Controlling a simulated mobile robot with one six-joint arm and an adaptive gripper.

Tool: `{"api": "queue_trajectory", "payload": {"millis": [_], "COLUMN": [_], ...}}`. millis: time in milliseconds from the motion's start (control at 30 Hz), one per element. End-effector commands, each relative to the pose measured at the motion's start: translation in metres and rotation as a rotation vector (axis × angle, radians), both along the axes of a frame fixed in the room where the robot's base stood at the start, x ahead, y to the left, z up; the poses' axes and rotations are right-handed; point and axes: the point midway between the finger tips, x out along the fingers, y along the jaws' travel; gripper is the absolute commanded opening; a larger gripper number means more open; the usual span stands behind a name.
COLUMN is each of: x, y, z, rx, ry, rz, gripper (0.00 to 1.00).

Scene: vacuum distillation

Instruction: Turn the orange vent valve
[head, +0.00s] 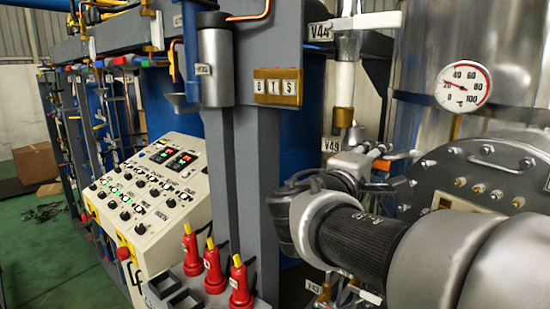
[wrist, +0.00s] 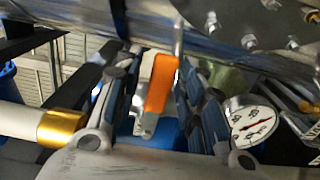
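The orange vent valve handle (wrist: 161,83) shows in the middle of the wrist view, upright and slightly tilted, with a grey metal valve body (wrist: 145,122) below it. My gripper (wrist: 155,95) is open, one dark finger on the left of the handle and one on the right. Gaps show between the handle and both fingers, so they look apart from it. How deep the handle sits between the fingers is hard to tell.
A dial gauge (wrist: 252,125) sits just right of the fingers. A white pipe with a brass collar (wrist: 62,128) is at left. A bolted metal vessel (wrist: 255,28) lies close above. In the head view, a control panel (head: 152,190) and red-and-yellow plugs (head: 214,268) stand left of my arm.

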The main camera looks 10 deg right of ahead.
Motion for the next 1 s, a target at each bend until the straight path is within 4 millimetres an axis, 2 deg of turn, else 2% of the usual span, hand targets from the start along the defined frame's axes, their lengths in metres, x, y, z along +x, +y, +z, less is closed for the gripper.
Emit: {"api": "queue_trajectory", "payload": {"millis": [67, 500, 1000], "x": [-0.0001, -0.0002, -0.0002], "y": [0.0001, 0.0002, 0.0002], "z": [0.0000, 0.0000, 0.0004], "rx": [0.000, 0.000, -0.002], "ry": [0.000, 0.000, 0.002], "rz": [0.000, 0.000, 0.000], "gripper": [0.28, 0.00, 0.00]}}
